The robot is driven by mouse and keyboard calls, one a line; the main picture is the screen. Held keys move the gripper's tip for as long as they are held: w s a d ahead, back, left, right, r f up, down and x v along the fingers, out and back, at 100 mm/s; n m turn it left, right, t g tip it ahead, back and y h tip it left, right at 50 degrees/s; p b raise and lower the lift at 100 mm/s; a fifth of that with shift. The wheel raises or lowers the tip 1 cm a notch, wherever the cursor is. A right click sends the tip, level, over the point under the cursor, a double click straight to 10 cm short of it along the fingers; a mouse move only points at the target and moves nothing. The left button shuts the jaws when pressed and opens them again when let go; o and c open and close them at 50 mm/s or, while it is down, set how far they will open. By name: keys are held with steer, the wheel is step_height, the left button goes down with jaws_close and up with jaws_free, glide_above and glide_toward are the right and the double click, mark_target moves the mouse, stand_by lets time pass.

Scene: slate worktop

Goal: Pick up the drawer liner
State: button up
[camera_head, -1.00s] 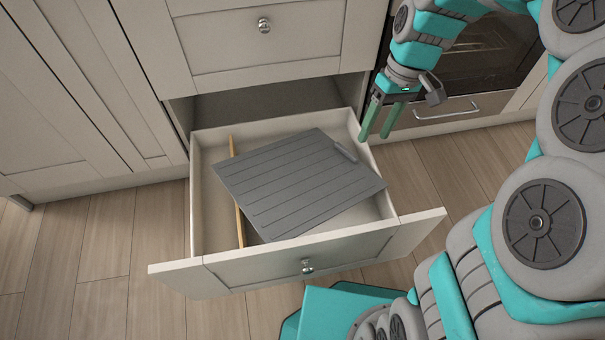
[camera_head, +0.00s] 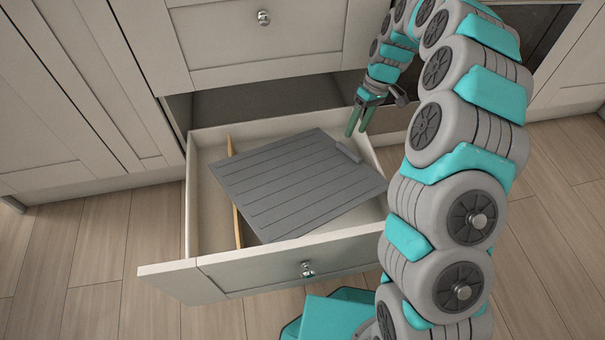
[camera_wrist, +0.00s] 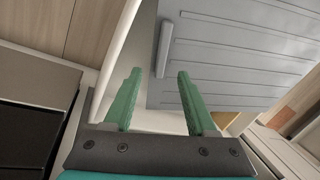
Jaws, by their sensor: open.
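The drawer liner (camera_head: 297,183) is a flat grey ribbed panel with a raised tab (camera_head: 348,152) at its far right corner. It lies askew in the open drawer, over part of the wooden divider. In the wrist view the liner (camera_wrist: 235,60) fills the upper right, with its tab (camera_wrist: 164,50) ahead of the fingers. My gripper (camera_head: 358,121) is open and empty, with green fingers, at the drawer's far right corner near the tab. In the wrist view the gripper (camera_wrist: 157,92) shows a clear gap between its fingers.
The open drawer (camera_head: 188,215) has a front panel with a round knob (camera_head: 307,269). A wooden divider (camera_head: 237,225) runs along its left part. A closed drawer (camera_head: 262,45) is above. Cabinet doors stand at left, and an oven is at right behind my arm.

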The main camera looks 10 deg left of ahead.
mark_target(348, 149)
steer(key=x, duration=0.6)
steer(key=shift+s+f+b, duration=0.3)
steer(key=shift+s+b, duration=0.05)
steer(key=shift+s, duration=0.05)
steer(key=shift+c, duration=0.3)
jaws_close()
